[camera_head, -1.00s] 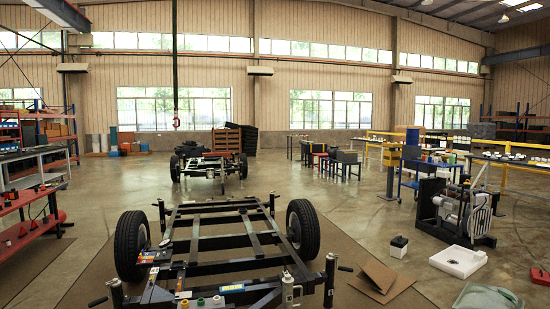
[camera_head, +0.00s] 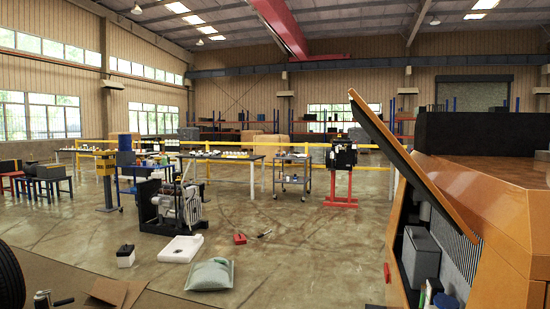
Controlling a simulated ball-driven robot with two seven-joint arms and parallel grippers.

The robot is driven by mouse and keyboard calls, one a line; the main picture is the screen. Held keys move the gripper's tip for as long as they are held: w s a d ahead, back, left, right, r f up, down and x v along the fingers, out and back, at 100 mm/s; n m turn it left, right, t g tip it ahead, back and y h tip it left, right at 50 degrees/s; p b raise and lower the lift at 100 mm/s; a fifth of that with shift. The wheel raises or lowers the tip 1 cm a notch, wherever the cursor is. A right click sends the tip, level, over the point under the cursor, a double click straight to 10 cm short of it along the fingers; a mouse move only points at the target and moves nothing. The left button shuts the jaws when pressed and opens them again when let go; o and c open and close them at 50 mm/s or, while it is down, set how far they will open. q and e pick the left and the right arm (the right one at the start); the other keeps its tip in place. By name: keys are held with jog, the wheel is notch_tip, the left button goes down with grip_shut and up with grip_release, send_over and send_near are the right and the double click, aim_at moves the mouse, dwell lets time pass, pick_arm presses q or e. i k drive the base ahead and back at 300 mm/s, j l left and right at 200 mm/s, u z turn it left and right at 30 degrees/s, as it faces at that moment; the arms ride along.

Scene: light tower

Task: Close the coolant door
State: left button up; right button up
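An orange machine body (camera_head: 492,184) fills the right side of the head view. A door panel (camera_head: 405,160), dark on its visible face with an orange edge, stands open and slants up and to the left from the body. I take it to be the coolant door, though no label shows. Below it the compartment is exposed, with a grey box (camera_head: 424,256), a striped grille-like panel (camera_head: 453,247) and small containers at the bottom. The compartment's lower part is cut off by the frame. Neither of my grippers is in view.
An engine-like unit (camera_head: 170,207) and a cart (camera_head: 293,176) stand beyond.

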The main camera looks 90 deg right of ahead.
aim_at(370, 122)
jog(key=z, duration=0.5)
jog(key=l+z, duration=0.15)
jog(key=z, duration=0.8)
jog(key=l+z, duration=0.15)
jog(key=z, duration=0.85)
jog(key=i+z, duration=0.1)
jog(key=z, duration=0.4)
jog(key=l+z, duration=0.1)
jog(key=z, duration=0.4)
jog(key=j+u, duration=0.4)
jog(key=j, duration=0.3)
jog(key=j+u, duration=0.4)
jog(key=j, duration=0.3)
